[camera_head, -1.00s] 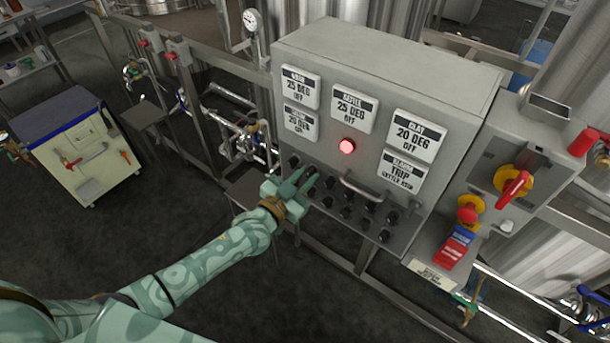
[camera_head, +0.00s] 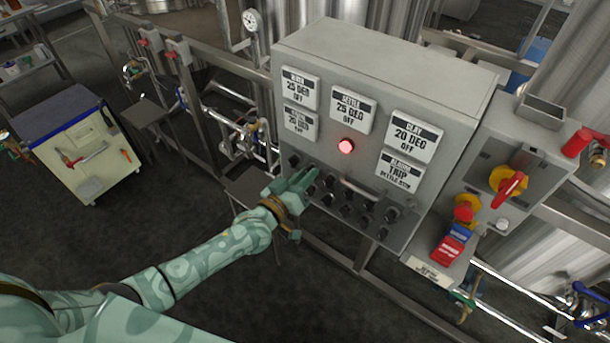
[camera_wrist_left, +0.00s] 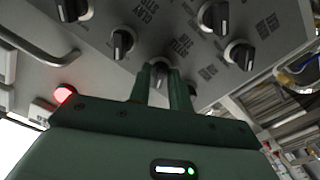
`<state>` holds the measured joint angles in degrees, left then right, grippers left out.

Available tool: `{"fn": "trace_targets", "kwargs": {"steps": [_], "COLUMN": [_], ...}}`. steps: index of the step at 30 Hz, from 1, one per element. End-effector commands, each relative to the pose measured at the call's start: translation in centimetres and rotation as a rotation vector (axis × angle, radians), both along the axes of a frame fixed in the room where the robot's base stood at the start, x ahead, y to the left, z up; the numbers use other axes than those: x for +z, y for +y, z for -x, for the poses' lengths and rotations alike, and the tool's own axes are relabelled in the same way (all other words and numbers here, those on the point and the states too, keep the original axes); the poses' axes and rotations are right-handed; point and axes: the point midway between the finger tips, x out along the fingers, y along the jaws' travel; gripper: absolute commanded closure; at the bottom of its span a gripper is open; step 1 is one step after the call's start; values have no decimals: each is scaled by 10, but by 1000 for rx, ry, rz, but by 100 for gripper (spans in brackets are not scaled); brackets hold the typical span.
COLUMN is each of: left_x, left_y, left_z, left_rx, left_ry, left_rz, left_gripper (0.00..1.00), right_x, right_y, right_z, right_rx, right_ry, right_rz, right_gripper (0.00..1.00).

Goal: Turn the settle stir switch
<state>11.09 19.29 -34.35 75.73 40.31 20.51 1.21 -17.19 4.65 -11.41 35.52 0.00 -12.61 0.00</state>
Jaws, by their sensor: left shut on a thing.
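The grey control box (camera_head: 390,65) carries rows of black rotary switches on its lower face. My left gripper (camera_head: 308,181) reaches in from the left to the left part of these rows. In the left wrist view my left gripper (camera_wrist_left: 163,90) is shut on a black switch (camera_wrist_left: 160,67), one finger on each side. The printed labels around it are upside down; one seems to read STIR, but I cannot read the switch's full name. In the head view the fingers largely hide this switch. The settle sign (camera_head: 353,108) reads 25 DEG, OFF. My right gripper is out of view.
A red lamp (camera_head: 346,146) is lit on the box. A bar handle (camera_head: 362,190) sticks out beside the switches. Other switches (camera_wrist_left: 238,53) stand close to my fingers. A smaller box with a red and yellow handle (camera_head: 509,187) stands at the right. A cabinet (camera_head: 80,150) stands left.

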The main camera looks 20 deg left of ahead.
Motion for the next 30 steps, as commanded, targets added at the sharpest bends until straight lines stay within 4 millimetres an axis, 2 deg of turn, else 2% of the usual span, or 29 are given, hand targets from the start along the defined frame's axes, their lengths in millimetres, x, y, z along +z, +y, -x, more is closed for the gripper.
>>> {"fn": "trace_targets", "kwargs": {"steps": [17, 18, 19, 27, 30], "left_x": [-1, -1, -1, 0, -1], "left_y": [0, 0, 0, 0, 3], "left_z": [0, 0, 0, 1, 7], "left_rx": [0, 0, 0, 0, 0], "left_ry": [14, 14, 14, 13, 15], "left_rz": [33, 33, 33, 32, 31], "left_gripper": [100, 75, 69, 69, 69], "right_x": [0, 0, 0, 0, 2], "right_y": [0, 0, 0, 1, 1], "right_z": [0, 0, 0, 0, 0], "right_rx": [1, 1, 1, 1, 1], "right_ry": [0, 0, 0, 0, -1], "right_rz": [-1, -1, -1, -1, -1], "right_gripper": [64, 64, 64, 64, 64]}}
